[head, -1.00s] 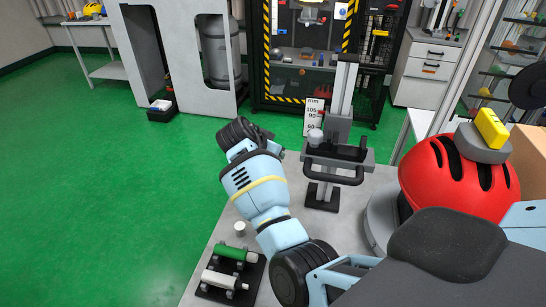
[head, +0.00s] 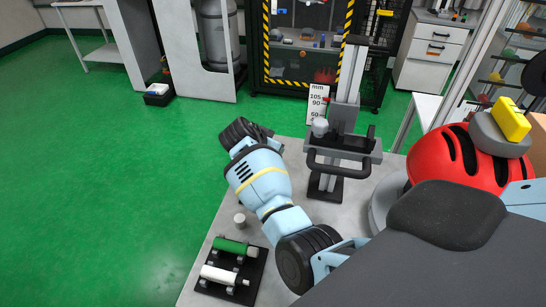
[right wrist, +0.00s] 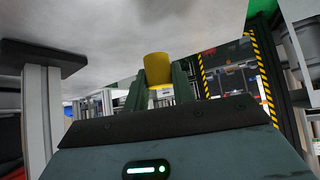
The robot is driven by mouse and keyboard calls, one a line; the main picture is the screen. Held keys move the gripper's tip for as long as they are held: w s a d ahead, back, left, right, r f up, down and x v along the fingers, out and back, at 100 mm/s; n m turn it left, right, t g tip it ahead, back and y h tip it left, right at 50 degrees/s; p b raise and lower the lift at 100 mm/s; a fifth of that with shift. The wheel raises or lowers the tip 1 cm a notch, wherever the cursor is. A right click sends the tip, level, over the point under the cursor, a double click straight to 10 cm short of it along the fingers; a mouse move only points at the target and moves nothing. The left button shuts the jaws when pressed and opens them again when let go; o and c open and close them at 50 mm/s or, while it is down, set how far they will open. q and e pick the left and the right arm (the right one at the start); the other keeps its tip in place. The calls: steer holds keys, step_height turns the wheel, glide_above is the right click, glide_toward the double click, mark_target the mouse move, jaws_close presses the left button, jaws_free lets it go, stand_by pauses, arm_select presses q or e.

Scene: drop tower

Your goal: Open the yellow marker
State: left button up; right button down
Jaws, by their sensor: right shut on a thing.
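A short yellow cylindrical piece (right wrist: 157,67), the visible end of the yellow marker, stands between the two finger tips of my right gripper (right wrist: 160,92) in the right wrist view. The gripper is shut on it. Whether a cap is on it cannot be told. In the head view my right arm reaches up and left over the grey table; its fingers and the marker are hidden behind the wrist. My left gripper is not in view.
A black rack (head: 255,270) holds a green marker (head: 230,246) and a white one (head: 218,275). A small white cylinder (head: 240,219) stands behind it. A black-and-grey stand (head: 340,150) and a red helmet (head: 440,160) are to the right.

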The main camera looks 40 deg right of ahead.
steer(key=shift+f, duration=1.95)
steer(key=shift+f, duration=0.1)
steer(key=shift+f+b, duration=0.1)
steer(key=shift+b, duration=0.2)
steer(key=c, duration=1.2)
jaws_free()
steer(key=shift+o, duration=0.2)
steer(key=shift+r, duration=0.2)
steer(key=shift+a+r, duration=0.15)
steer(key=shift+r, duration=0.1)
steer(key=p+v, duration=0.1)
steer(key=v, duration=1)
steer(key=shift+a+r, duration=0.2)
steer(key=shift+s+f, duration=0.1)
steer(key=shift+s, duration=0.05)
